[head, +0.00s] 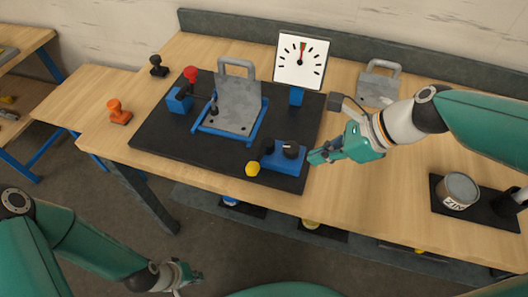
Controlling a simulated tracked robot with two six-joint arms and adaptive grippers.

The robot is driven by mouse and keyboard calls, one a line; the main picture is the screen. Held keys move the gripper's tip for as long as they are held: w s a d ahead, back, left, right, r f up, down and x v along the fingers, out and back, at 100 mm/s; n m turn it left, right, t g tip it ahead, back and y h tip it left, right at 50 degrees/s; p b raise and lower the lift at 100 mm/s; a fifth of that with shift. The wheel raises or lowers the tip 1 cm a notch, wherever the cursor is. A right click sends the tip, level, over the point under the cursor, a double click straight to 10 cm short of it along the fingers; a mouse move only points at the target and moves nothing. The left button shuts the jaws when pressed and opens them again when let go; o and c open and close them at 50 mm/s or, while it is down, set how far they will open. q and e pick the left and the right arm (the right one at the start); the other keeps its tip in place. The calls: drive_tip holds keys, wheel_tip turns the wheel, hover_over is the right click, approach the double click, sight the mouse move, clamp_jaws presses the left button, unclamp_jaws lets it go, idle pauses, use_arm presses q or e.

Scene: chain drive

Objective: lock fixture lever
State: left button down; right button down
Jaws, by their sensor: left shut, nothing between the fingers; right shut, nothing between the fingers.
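The fixture is a blue frame (197,128) on a black mat, with a grey metal plate (238,103) with a handle seated in it. A lever with a red knob (191,74) stands roughly upright at the fixture's left, by a blue block (179,100). I cannot tell whether it is locked. My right gripper (316,158) is shut and empty at the mat's right edge, near a blue box with a black knob (289,151), well away from the lever. My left gripper (192,275) is shut and empty, low in front of the table.
A white dial gauge (302,62) stands behind the fixture. A yellow button (252,169) is at the mat's front. An orange stamp-like object (118,112) and a black one (158,66) stand left. Another handled plate (378,85) and a tin (458,190) are right.

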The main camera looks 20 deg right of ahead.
sight(261, 157)
drive_tip(key=b+x, duration=0.1)
drive_tip(key=x, duration=0.9)
drive_tip(key=shift+s+a+f, duration=0.15)
drive_tip(key=shift+w+a, duration=0.7)
drive_tip(key=shift+a, duration=0.35)
drive_tip(key=shift+w+a+f, duration=0.1)
drive_tip(key=shift+w+a, duration=0.3)
drive_tip(key=shift+a, duration=0.1)
